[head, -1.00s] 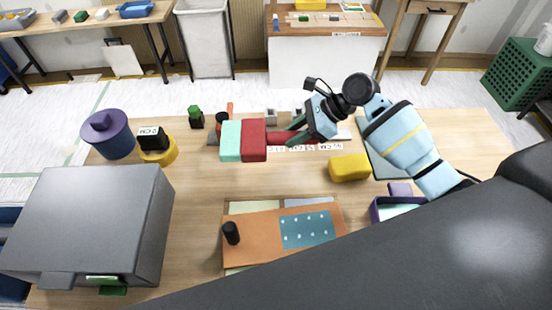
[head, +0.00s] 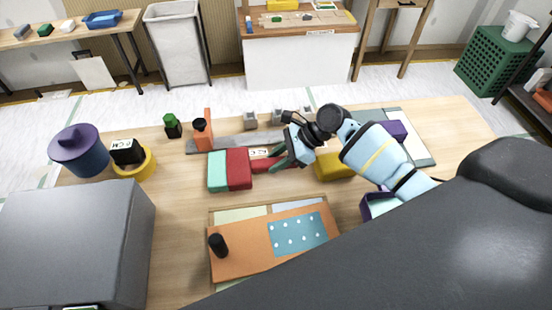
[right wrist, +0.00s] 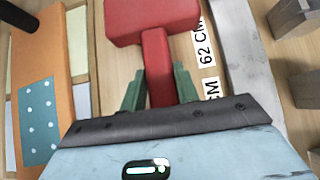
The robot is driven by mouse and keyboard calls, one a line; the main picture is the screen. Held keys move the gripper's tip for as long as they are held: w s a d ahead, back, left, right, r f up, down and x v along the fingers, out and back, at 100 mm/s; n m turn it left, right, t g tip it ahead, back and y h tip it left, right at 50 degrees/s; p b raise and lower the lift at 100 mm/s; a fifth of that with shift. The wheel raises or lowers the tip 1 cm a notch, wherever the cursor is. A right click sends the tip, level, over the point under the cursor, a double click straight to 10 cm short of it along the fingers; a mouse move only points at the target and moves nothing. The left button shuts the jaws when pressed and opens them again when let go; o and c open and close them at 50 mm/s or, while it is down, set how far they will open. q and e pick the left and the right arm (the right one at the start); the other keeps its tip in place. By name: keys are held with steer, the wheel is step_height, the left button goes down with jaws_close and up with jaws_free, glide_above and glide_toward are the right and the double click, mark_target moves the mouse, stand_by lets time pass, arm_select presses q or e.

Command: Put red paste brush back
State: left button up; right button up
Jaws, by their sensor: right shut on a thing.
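The red paste brush (head: 239,168) has a red block with a mint-green pad at its left end and a red handle. My right gripper (head: 278,163) is shut on its handle. In the right wrist view the red brush (right wrist: 158,60) runs straight out from between the green fingers (right wrist: 158,88). The brush is over the table between the orange board and the grey strip; I cannot tell whether it touches the table. My left gripper is not in view.
Several small grey blocks (head: 250,121) stand along a grey strip (head: 225,143) behind the brush. An orange board (head: 250,250) lies in front. A yellow block (head: 333,167) is beneath my right wrist. A blue pot (head: 82,155) and grey box (head: 75,235) stand left.

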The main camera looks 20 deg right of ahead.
steer(key=o, duration=1.1)
steer(key=shift+r, duration=0.1)
steer(key=p+v, duration=0.1)
steer(key=v, duration=1.1)
